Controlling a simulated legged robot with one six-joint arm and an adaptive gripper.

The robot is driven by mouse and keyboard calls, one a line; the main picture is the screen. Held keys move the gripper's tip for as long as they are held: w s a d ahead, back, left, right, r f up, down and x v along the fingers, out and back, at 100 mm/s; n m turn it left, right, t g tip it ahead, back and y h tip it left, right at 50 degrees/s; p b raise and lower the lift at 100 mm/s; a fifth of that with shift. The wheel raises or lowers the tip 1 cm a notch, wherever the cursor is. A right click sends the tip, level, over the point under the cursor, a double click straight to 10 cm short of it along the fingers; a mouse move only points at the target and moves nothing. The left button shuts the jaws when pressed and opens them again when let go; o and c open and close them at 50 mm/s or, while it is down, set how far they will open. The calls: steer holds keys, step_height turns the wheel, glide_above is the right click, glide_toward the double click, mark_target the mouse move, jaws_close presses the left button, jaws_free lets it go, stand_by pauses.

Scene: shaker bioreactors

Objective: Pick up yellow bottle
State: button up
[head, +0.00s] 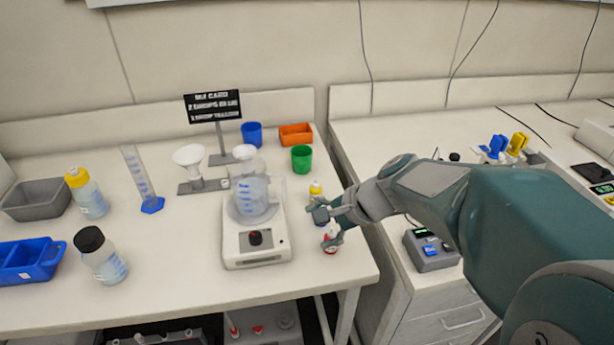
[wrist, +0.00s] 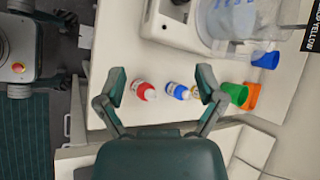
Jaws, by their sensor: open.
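A small bottle with a yellow top (head: 315,189) stands on the bench, right of the white stirrer. In the wrist view it (wrist: 195,90) is mostly hidden behind one finger. A blue-topped bottle (wrist: 178,91) and a red-topped bottle (wrist: 144,91) stand in line with it; the red one (head: 331,243) also shows in the head view, partly covered by a finger. My gripper (head: 328,224) is open and empty over this row; its spread fingers (wrist: 161,88) frame the red and blue bottles. A larger clear bottle with a yellow cap (head: 87,194) stands at the far left.
The stirrer (head: 257,250) with a beaker (head: 252,199) stands left of my gripper. A green cup (head: 301,159), orange tray (head: 296,134) and blue cup (head: 252,133) are behind. A gap separates this bench from the right one, which holds a grey device (head: 431,250).

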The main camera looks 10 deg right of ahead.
steer(key=w+d+f+m+t+y, duration=0.2)
steer(key=w+d+f+m+t, duration=0.15)
steer(key=w+m, duration=0.5)
steer(key=m+t, duration=0.3)
steer(key=m, duration=0.4)
glide_toward(320, 191)
steer(key=shift+w+a, duration=0.25)
steer(key=shift+w, duration=0.3)
steer(key=shift+g+h, duration=0.25)
steer(key=shift+h, duration=0.05)
steer(key=x, duration=1)
steer(key=shift+w+a, duration=0.25)
steer(key=shift+a, duration=0.05)
steer(key=c, duration=1.1)
